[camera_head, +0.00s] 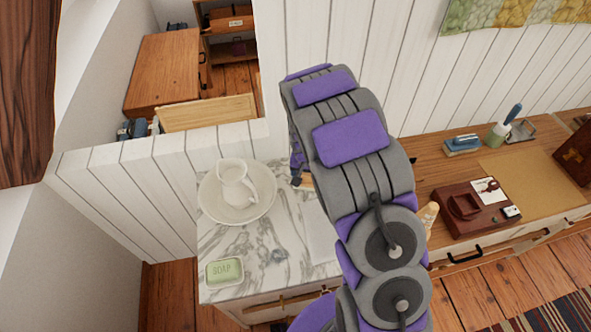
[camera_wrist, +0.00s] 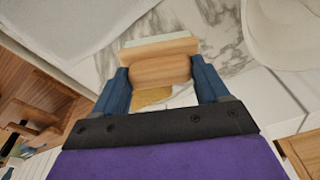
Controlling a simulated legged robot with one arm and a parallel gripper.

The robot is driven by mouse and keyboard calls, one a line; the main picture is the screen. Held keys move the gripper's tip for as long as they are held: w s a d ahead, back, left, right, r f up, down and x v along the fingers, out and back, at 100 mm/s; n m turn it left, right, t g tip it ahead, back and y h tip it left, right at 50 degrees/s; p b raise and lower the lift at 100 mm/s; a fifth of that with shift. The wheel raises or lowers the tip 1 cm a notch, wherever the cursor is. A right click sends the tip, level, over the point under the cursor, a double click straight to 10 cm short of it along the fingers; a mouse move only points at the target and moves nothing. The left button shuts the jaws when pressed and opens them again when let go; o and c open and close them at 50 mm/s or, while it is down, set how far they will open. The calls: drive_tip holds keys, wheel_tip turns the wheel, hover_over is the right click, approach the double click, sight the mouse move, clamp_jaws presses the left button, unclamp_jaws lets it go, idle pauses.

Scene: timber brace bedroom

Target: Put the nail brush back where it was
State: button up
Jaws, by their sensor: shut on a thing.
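The nail brush (camera_wrist: 158,66) is a wooden block with a pale bristle side, seen in the wrist view. My gripper (camera_wrist: 160,78) is shut on it, with one blue finger at each end. In the head view my gripper (camera_head: 298,172) is at the back of the marble-topped washstand (camera_head: 285,215), right of the bowl, mostly hidden by my arm. A little of the brush's wood (camera_head: 306,181) shows there. I cannot tell whether the brush touches the marble.
On the washstand are a white pitcher (camera_head: 235,184) in a bowl (camera_head: 210,205), green soap (camera_head: 224,270) in a dish, a small clear object (camera_head: 279,256) and a white cloth (camera_head: 320,240). A plank wall stands behind. A desk (camera_head: 440,175) with several items is at right.

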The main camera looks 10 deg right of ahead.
drive_tip(key=w+a, duration=0.1)
drive_tip(key=w, duration=0.1)
drive_tip(key=w+a, duration=0.3)
drive_tip(key=shift+w+f+b, duration=0.3)
drive_tip(key=shift+w+b, duration=0.05)
drive_tip(key=f, duration=0.2)
drive_tip(key=d+f+b, duration=0.1)
drive_tip(key=shift+w+d+f, duration=0.2)
drive_tip(key=shift+f, duration=0.15)
drive_tip(key=shift+a+r, duration=0.1)
drive_tip(key=shift+a, duration=0.45)
drive_tip(key=o, duration=0.6)
drive_tip(key=shift+a, duration=0.1)
drive_tip(key=o, duration=0.4)
drive_tip(key=shift+d, duration=0.55)
